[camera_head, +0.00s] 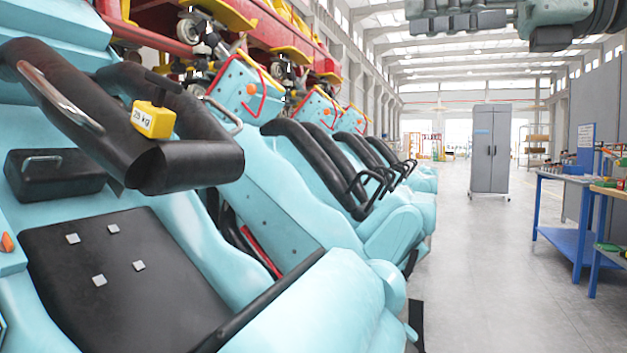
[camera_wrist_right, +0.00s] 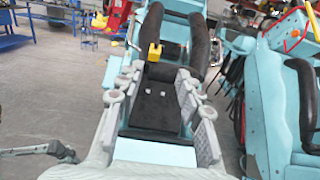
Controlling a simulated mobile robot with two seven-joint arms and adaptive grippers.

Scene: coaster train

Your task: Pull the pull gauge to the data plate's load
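The pull gauge (camera_head: 154,119) is a small yellow block on the black lap bar (camera_head: 190,160) of the nearest turquoise seat. Its label shows a number and "kg"; the digits are hard to read. A black handle stands on top of it. It also shows in the right wrist view (camera_wrist_right: 155,51), beyond the fingers. My right gripper (camera_wrist_right: 157,108) is open and empty, its grey fingers apart and short of the gauge. In the head view its grey-green body (camera_head: 440,18) is at the top right, clear of the seat. I cannot make out a data plate. My left gripper is not recognisable.
The black seat pad (camera_head: 125,275) with several small metal squares lies below the lap bar. More turquoise seats (camera_head: 395,225) run back in a row. Blue workbenches (camera_head: 570,230) and a grey cabinet (camera_head: 490,148) stand at the right. The floor between is clear.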

